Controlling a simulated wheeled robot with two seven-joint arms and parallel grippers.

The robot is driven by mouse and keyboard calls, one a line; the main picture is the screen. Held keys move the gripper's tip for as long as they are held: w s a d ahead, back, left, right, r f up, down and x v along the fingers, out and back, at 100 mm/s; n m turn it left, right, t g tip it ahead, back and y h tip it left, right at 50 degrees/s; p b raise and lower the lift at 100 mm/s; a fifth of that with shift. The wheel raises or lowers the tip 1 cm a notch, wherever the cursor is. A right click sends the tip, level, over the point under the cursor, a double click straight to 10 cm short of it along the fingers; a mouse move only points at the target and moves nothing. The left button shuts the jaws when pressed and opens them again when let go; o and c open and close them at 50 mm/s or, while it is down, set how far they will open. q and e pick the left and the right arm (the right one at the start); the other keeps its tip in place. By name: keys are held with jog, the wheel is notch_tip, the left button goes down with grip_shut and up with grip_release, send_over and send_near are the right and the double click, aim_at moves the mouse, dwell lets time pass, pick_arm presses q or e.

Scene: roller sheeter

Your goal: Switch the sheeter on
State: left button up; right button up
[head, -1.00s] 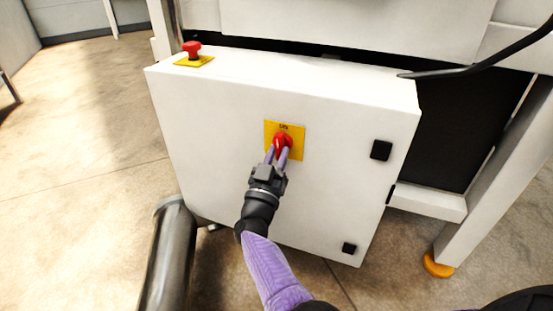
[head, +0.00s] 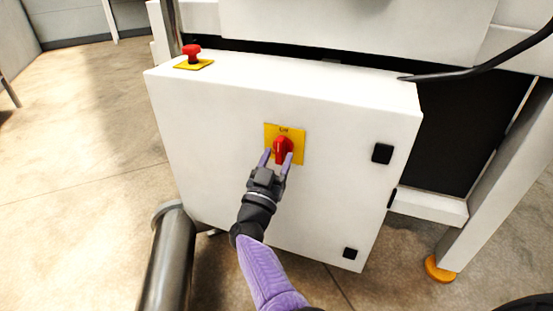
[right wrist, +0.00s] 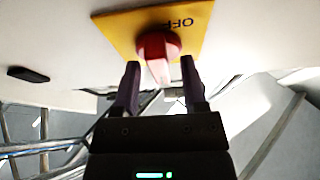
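The sheeter's switch is a red rotary knob (head: 282,148) on a yellow plate (head: 298,134), on the front of a white cabinet (head: 220,150). Its handle points nearly straight up and down in the head view. Small lettering above it is hard to read there. In the right wrist view the red knob (right wrist: 158,55) sits on the yellow plate (right wrist: 125,27), with lettering that looks like OFF, turned over. My right gripper (head: 276,157) is open, with one purple finger on each side of the knob's lower end. Contact cannot be told. My left gripper is out of view.
A red mushroom button (head: 192,52) on a yellow base stands on the cabinet's top left. Black latches (head: 382,153) line its right side. A thick metal pipe (head: 168,255) stands at the lower left. A black cable (head: 470,72) hangs at the upper right.

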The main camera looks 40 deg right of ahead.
jog(key=shift+s+a, duration=0.15)
jog(key=shift+a, duration=0.05)
jog(key=shift+p+v, duration=0.45)
jog(key=shift+v, duration=0.35)
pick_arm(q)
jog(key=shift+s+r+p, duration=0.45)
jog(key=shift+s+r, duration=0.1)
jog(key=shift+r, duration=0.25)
pick_arm(e)
jog(key=v, duration=0.7)
jog(key=shift+a+f, duration=0.3)
jog(key=shift+s, duration=0.15)
